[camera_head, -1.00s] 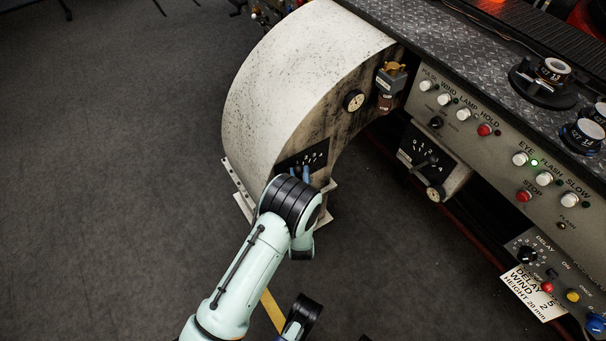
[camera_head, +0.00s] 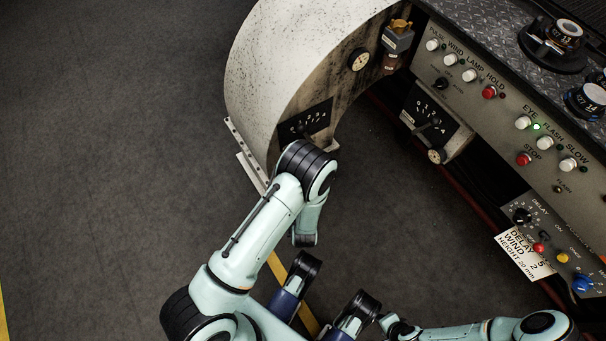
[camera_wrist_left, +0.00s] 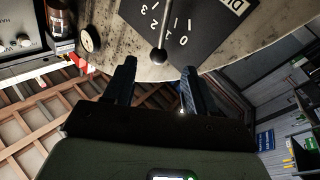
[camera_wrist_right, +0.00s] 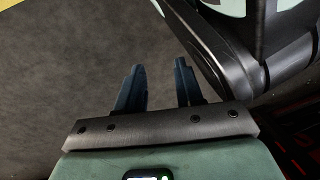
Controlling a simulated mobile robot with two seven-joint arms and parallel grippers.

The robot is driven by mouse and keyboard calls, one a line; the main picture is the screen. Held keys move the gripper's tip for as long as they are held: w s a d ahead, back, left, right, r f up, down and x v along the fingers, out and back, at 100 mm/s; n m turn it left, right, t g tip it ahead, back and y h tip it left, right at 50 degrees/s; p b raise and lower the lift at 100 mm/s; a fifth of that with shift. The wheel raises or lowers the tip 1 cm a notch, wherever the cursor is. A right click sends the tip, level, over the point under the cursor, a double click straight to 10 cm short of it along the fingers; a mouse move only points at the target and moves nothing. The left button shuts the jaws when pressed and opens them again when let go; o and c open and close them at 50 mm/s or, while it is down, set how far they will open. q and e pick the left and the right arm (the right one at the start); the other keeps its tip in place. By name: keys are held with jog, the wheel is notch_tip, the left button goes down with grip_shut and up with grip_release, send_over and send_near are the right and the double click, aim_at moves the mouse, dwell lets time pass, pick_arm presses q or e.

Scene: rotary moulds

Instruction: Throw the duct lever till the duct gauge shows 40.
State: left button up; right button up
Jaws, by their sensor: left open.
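The duct is a large pale, speckled curved housing (camera_head: 285,60). Its black lever panel (camera_head: 318,117), with a numbered scale, is low on the near face. In the left wrist view the duct lever (camera_wrist_left: 159,55) is a dark rod with a round knob, in front of the panel (camera_wrist_left: 205,25). A small round gauge (camera_head: 359,60) sits above the panel; it also shows in the left wrist view (camera_wrist_left: 90,39), its reading too small to tell. My left gripper (camera_wrist_left: 160,75) is open, fingers either side of the knob in view, contact not visible. My right gripper (camera_wrist_right: 162,72) is open and empty.
A brass-capped fitting (camera_head: 397,38) stands beside the gauge. A second scaled lever panel (camera_head: 430,118) hangs under the console (camera_head: 510,125), which carries buttons and knobs. A card (camera_head: 523,252) gives delay and wind settings. The floor at left is clear.

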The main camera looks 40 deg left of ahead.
pick_arm(q)
jog(key=v, duration=0.5)
jog(key=shift+s+d+p, duration=0.2)
jog(key=shift+p, duration=0.2)
pick_arm(e)
jog(key=shift+w+a+r+t, duration=0.15)
jog(key=shift+w+r+t, duration=0.25)
jog(key=shift+w+r, duration=0.55)
pick_arm(q)
jog(key=s+f+m+g+h+p, duration=0.2)
jog(key=s+f+g+h+p, duration=0.2)
jog(key=s+g+h+p, duration=0.8)
jog(key=s+d+r+m+g+h+p, duration=0.3)
jog(key=s+d+r+m+g+p, duration=0.1)
jog(key=s+d+r+p, duration=0.5)
jog(key=shift+s+d+g+p, duration=0.65)
jog(key=shift+d+g+p, duration=0.15)
jog(key=shift+d, duration=0.05)
pick_arm(e)
jog(key=s+a+r+g, duration=0.1)
jog(key=s+a+r, duration=0.1)
jog(key=r, duration=0.6)
jog(key=s+a+r+n+g+y, duration=0.1)
jog(key=s+a+r, duration=0.1)
jog(key=r, duration=0.6)
jog(key=s+a+r, duration=0.2)
jog(key=r, duration=0.6)
jog(key=shift+s+r+g+y, duration=0.15)
jog(key=shift+s+g+y, duration=0.15)
jog(key=shift+g, duration=0.1)
